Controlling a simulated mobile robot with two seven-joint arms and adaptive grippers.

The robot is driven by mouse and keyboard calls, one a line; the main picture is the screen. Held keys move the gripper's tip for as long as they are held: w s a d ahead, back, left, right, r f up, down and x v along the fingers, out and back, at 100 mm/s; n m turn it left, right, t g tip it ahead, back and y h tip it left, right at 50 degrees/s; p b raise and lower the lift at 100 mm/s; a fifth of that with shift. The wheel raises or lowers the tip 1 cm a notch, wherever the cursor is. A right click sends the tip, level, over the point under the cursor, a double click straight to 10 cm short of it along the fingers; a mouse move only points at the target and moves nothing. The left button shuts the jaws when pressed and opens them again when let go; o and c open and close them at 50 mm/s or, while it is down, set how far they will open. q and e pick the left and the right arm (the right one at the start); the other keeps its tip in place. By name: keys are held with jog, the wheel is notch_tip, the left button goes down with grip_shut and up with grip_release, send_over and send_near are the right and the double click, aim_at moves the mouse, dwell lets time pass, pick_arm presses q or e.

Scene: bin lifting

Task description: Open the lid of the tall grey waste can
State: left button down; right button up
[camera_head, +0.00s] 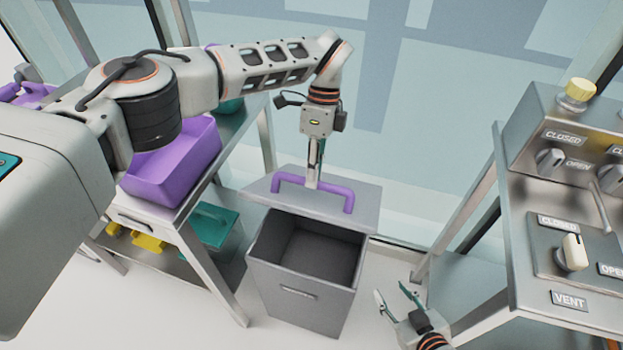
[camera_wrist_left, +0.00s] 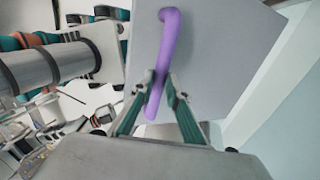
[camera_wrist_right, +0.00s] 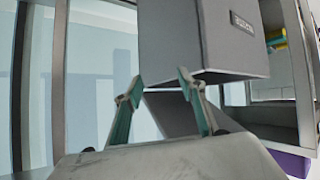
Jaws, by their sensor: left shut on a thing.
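The tall grey waste can (camera_head: 300,294) stands on the floor in the middle of the head view, its top open and its dark inside showing. Its grey lid (camera_head: 365,215) is off the can's opening, at the back, with a purple handle (camera_head: 330,192) on it. My left gripper (camera_head: 313,184) is shut on the purple handle; the left wrist view shows the fingers (camera_wrist_left: 158,84) closed around the handle bar (camera_wrist_left: 171,55). My right gripper (camera_head: 398,297) is open and empty, low to the right of the can. The can's grey wall (camera_wrist_right: 195,40) also shows in the right wrist view.
A metal table (camera_head: 205,180) with a purple bin (camera_head: 170,165) stands left of the can, with teal and yellow things on its lower shelf. A metal control panel (camera_head: 540,240) with knobs stands at the right. A glass wall is behind the can.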

jog(key=shift+f, duration=0.1)
jog(key=shift+w, duration=0.15)
jog(key=c, duration=1)
jog(key=w+r+n+t, duration=0.1)
jog(key=n, duration=0.1)
jog(key=w+a+r+n+t+y, duration=0.1)
jog(key=w+n, duration=0.1)
jog(key=w+a+r+n, duration=0.1)
jog(key=w+n, duration=0.1)
jog(key=n, duration=0.1)
jog(key=shift+r+t+y, duration=0.3)
jog(key=shift+r+t, duration=0.05)
jog(key=shift+t, duration=0.05)
grip_shut()
jog(key=s+a+r+n+g+y, duration=0.15)
jog(key=a+r+n+y, duration=0.45)
jog(key=n, duration=0.9)
jog(key=s+a+r+n+g+y, duration=0.1)
jog(key=a+n+g+y, duration=0.4)
jog(key=n, duration=1)
jog(key=w+a+r+t+y, duration=0.1)
jog(key=w+a+r+y, duration=0.1)
jog(key=w+a+r, duration=0.3)
jog(key=shift+w+a+r+t+y, duration=0.4)
jog(key=shift+w+a, duration=0.5)
jog(key=shift+a, duration=0.5)
